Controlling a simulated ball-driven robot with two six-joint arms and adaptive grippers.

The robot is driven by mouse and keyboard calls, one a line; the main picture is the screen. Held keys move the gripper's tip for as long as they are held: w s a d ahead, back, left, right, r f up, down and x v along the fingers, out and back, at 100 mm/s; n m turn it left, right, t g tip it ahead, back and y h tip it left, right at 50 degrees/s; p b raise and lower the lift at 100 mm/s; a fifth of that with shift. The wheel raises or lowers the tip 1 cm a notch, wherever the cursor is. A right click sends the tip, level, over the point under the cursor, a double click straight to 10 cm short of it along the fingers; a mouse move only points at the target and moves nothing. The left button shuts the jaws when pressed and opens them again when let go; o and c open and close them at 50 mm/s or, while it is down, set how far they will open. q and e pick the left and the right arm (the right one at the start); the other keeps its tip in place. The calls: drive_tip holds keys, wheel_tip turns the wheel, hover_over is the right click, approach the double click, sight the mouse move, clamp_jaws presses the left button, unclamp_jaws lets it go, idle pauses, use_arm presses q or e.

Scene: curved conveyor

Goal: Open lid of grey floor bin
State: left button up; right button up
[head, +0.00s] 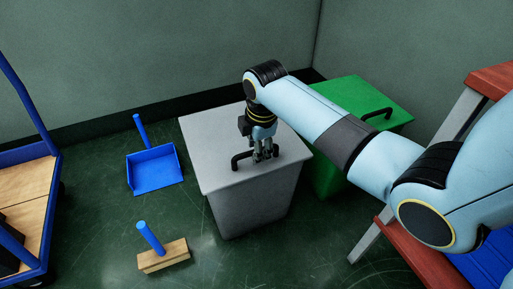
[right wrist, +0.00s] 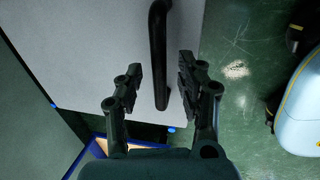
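The grey floor bin (head: 251,207) stands on the floor with its flat lid (head: 212,151) shut. A black bar handle (head: 238,163) sits near the lid's front edge. My right gripper (head: 265,157) is over the lid at the handle, pointing down, and covers part of it. In the right wrist view the handle (right wrist: 158,45) runs between the two fingers of my right gripper (right wrist: 163,72). The fingers are apart, with a gap visible on each side of the bar. My left gripper is not in view.
A green bin (head: 360,95) with a black handle stands close behind on the right. A blue dustpan (head: 155,172) and a brush (head: 163,256) lie on the floor at left. A blue-framed cart (head: 25,185) is at far left, red-brown steps (head: 405,250) at right. Walls stand behind.

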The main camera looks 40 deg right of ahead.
clamp_jaws()
idle(0.3)
drive_tip(key=shift+r, duration=0.1)
